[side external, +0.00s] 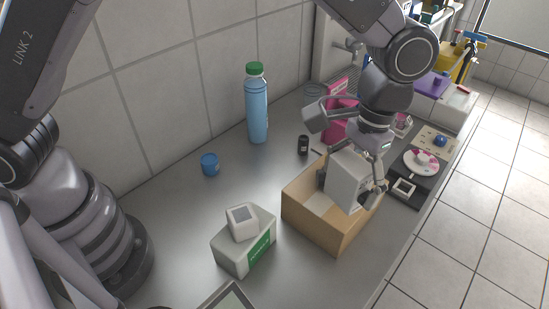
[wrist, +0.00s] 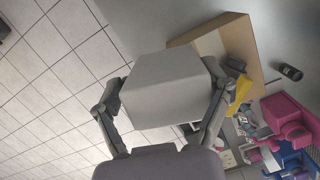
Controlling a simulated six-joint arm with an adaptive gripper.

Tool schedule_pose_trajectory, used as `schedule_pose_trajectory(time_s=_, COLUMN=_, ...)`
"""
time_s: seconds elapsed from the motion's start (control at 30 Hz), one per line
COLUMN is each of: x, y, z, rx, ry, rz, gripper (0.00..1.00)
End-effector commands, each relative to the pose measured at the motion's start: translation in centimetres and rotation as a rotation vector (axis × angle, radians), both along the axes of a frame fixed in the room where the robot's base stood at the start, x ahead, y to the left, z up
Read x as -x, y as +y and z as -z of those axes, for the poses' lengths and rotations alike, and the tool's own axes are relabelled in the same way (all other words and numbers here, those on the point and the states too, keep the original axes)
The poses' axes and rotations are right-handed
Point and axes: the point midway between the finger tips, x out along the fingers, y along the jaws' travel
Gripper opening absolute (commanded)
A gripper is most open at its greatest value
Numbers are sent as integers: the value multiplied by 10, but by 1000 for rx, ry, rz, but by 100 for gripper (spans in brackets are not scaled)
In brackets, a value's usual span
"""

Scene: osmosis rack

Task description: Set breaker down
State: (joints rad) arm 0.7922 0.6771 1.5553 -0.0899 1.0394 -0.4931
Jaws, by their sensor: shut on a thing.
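The breaker looks to be the light grey boxy block (side external: 346,180), tilted in my gripper. My gripper (side external: 350,184) is shut on it, with one finger on each side. In the wrist view the block (wrist: 165,92) fills the space between the fingers of my gripper (wrist: 163,88). In the side view it overlaps the opening and right part of an open cardboard box (side external: 318,228); I cannot tell whether its lower end is inside or above the rim. The cardboard box (wrist: 237,45) also shows behind the block in the wrist view. The block's underside is hidden.
A white carton with a green label (side external: 246,246) carries a small white device (side external: 242,221). A blue bottle (side external: 257,108), a blue cup (side external: 210,164) and a small black container (side external: 303,145) stand behind. Pink racks (side external: 342,118) and instruments crowd the right. The counter's middle left is clear.

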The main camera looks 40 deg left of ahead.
Motion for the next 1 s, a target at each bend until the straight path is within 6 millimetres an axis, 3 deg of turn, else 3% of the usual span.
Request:
schedule_pose_trajectory(time_s=0.27, x=-88, y=37, z=1, rx=-1, ry=-1, rz=402, gripper=37)
schedule_pose_trajectory(time_s=0.47, x=-160, y=90, z=1, rx=-2, ry=-3, rz=781, gripper=37)
schedule_pose_trajectory(time_s=0.7, x=-230, y=169, z=1, rx=-3, ry=-1, rz=1216, gripper=37)
schedule_pose_trajectory(time_s=1.0, x=-288, y=281, z=1, rx=-2, ry=-2, rz=1716, gripper=37)
